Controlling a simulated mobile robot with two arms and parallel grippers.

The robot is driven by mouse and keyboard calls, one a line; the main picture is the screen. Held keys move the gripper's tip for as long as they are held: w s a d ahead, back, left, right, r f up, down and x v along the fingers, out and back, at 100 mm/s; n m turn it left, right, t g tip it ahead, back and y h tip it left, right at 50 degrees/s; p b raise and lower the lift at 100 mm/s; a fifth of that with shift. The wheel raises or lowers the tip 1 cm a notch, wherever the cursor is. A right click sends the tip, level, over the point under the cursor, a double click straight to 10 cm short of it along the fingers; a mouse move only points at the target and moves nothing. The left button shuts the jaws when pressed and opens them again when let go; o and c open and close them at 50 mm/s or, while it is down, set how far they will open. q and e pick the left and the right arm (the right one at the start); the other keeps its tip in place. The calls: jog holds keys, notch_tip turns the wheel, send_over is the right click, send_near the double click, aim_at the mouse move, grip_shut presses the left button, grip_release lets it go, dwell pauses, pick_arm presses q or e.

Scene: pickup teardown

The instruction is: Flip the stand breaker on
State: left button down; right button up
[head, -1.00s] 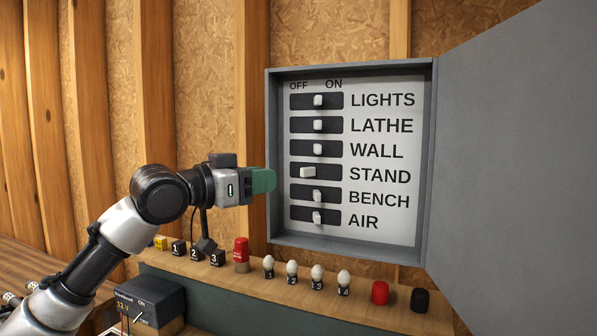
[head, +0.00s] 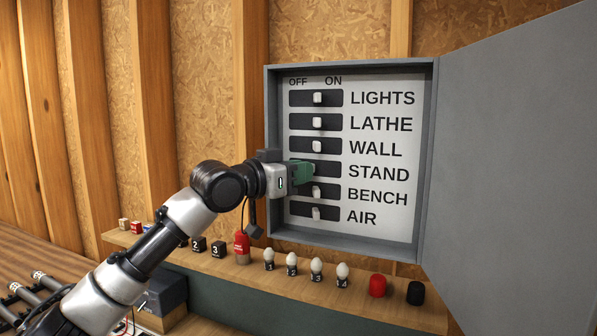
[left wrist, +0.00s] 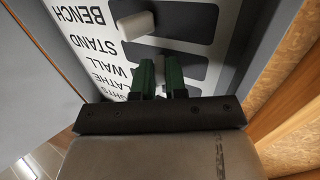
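The stand breaker is in the fourth row of the open panel, marked by the STAND label (head: 379,174). My left gripper (head: 305,172) has its green fingertips at that row, covering the switch and part of its dark slot in the head view. In the left wrist view the two green fingers (left wrist: 160,74) stand close together, with the white stand switch (left wrist: 159,63) showing in the narrow gap between them. I cannot tell whether they press on it. The switch's position is mostly hidden. My right gripper is not in view.
The neighbouring wall switch (head: 318,147) and bench switch (head: 317,190) lie just above and below my fingers. The grey panel door (head: 510,150) stands open at the right. A wooden ledge (head: 330,300) below holds bulbs and a red bottle (head: 242,248).

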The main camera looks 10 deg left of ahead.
aim_at(315, 169)
pick_arm(q)
jog(key=shift+f+y, duration=0.1)
jog(key=shift+y, duration=0.2)
jog(key=n+t+y+b, duration=0.1)
jog(key=n+y, duration=0.1)
jog(key=d+n+t+y+b, duration=0.1)
jog(key=y+b, duration=0.1)
jog(key=s+d+n+t+y+b, duration=0.1)
jog(key=n+y, duration=0.1)
jog(key=y, duration=0.1)
jog(key=shift+f+n+t, duration=0.1)
jog(key=shift+n+t, duration=0.2)
jog(key=n+y, duration=0.1)
jog(key=y, duration=0.1)
jog(key=d+n+y+b, duration=0.1)
jog(key=n+y, duration=0.1)
jog(key=y, duration=0.1)
jog(key=shift+d, duration=0.1)
jog(key=shift+w+d+n+y+b, duration=0.1)
jog(key=shift+d+n+y+b, duration=0.1)
jog(key=shift+n+y, duration=0.6)
jog(key=shift+d+n+y+b, duration=0.15)
jog(key=shift+n+y, duration=0.25)
jog(key=shift+y, duration=1)
jog(key=c, duration=1.4)
grip_release()
jog(key=shift+w, duration=0.1)
jog(key=shift+c, duration=0.2)
